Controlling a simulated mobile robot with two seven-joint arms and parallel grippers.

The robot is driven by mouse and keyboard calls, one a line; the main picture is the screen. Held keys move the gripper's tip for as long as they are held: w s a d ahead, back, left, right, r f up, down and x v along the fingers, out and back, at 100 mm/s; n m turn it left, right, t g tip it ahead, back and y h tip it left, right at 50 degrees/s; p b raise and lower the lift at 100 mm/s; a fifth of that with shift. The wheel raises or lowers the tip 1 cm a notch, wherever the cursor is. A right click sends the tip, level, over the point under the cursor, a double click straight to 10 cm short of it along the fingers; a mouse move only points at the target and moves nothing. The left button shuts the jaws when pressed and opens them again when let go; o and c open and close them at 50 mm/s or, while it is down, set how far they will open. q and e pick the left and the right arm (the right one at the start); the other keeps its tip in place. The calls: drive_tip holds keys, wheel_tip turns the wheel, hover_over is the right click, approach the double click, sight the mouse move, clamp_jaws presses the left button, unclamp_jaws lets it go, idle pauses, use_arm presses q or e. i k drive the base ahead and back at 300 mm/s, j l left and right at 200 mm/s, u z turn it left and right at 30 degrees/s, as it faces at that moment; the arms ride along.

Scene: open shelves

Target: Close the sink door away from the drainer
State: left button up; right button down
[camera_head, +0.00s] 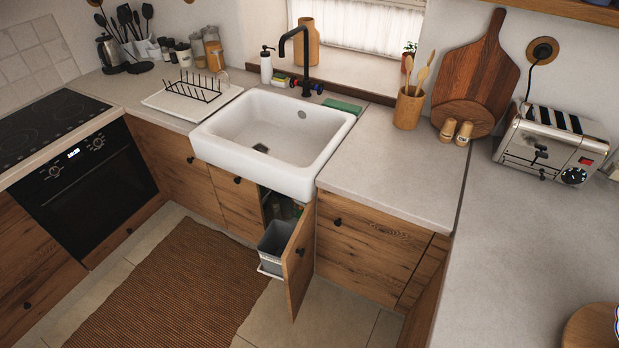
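The wooden sink door (300,262) stands open under the right half of the white sink (262,140). It swings out to the right, and its dark round knob shows near its upper part. Through the opening, a grey bin (276,240) on a white pull-out rack is visible, with bottles in the dark cupboard behind it. The other sink door (237,200), on the left, is closed. The drainer (193,92), a black rack on a white tray, sits on the counter left of the sink. Neither of my grippers is in view.
A brown ribbed rug (175,290) covers the floor before the sink, with pale tiles (335,325) around it. A wooden drawer front (368,250) stands right of the open door. A counter with a toaster (553,145) runs along the right. A black oven (88,185) is at left.

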sight(297, 259)
drive_tip(key=i+j, duration=0.25)
drive_tip(key=i, duration=0.2)
drive_tip(key=i+j+u, duration=0.15)
drive_tip(key=i+j, duration=0.15)
drive_tip(key=i, duration=0.15)
